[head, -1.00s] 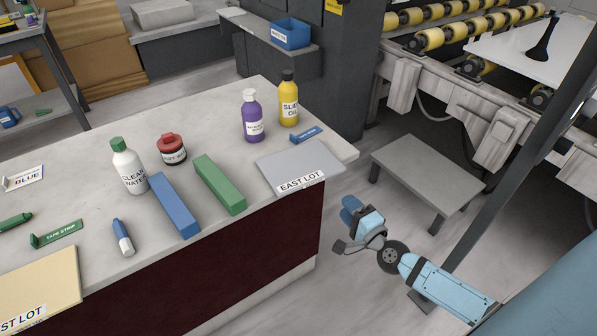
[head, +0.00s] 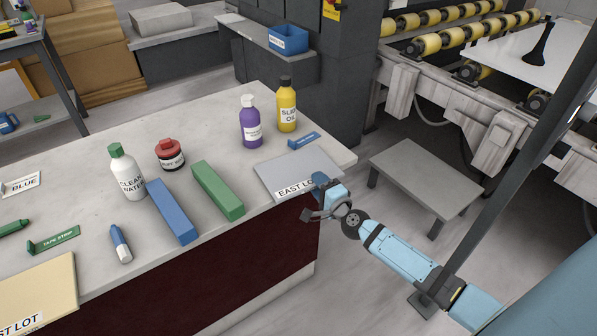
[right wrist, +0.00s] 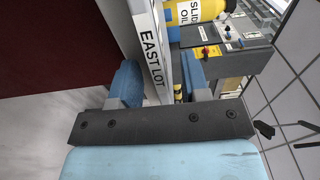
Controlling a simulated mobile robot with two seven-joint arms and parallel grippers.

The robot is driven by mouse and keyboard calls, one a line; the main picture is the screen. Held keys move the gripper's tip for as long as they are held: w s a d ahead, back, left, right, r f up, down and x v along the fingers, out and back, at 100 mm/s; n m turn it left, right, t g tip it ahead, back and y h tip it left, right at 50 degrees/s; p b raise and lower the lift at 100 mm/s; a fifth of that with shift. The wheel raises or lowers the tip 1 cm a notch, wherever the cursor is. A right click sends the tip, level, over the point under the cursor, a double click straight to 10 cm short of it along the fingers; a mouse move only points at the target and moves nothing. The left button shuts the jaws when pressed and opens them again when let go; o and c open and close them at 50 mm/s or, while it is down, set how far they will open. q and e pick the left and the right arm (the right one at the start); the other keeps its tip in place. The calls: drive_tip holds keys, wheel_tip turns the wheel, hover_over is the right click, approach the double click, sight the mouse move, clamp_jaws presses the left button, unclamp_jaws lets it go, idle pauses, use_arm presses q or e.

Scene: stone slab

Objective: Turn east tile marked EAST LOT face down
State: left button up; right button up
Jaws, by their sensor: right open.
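The grey east tile (head: 292,169) lies flat at the right front corner of the stone slab. Its white EAST LOT label runs along its front edge and faces up. My right gripper (head: 320,190) is at the tile's front right corner and covers the end of the label. In the right wrist view the tile (right wrist: 152,42) appears nearly edge-on, between my two blue fingertips (right wrist: 158,80). The fingers are apart, one on each side of the tile's edge. I cannot tell whether either touches it. My left gripper is out of view.
A yellow SLIDE OIL bottle (head: 286,106), a purple bottle (head: 251,124) and a blue strip (head: 304,140) stand or lie behind the tile. A green bar (head: 217,190) and a blue bar (head: 172,212) lie to its left. A low grey table (head: 425,174) stands right of the slab.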

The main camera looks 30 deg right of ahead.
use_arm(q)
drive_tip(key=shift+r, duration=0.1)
use_arm(e)
clamp_jaws()
wheel_tip(320, 180, up, 10)
drive_tip(key=p, duration=0.8)
drive_tip(key=shift+f+p, duration=0.15)
drive_tip(key=shift+p, duration=0.25)
use_arm(q)
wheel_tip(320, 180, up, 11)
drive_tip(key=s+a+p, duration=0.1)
drive_tip(key=p, duration=0.9)
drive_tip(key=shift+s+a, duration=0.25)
use_arm(e)
wheel_tip(320, 180, up, 10)
drive_tip(key=shift+r, duration=0.2)
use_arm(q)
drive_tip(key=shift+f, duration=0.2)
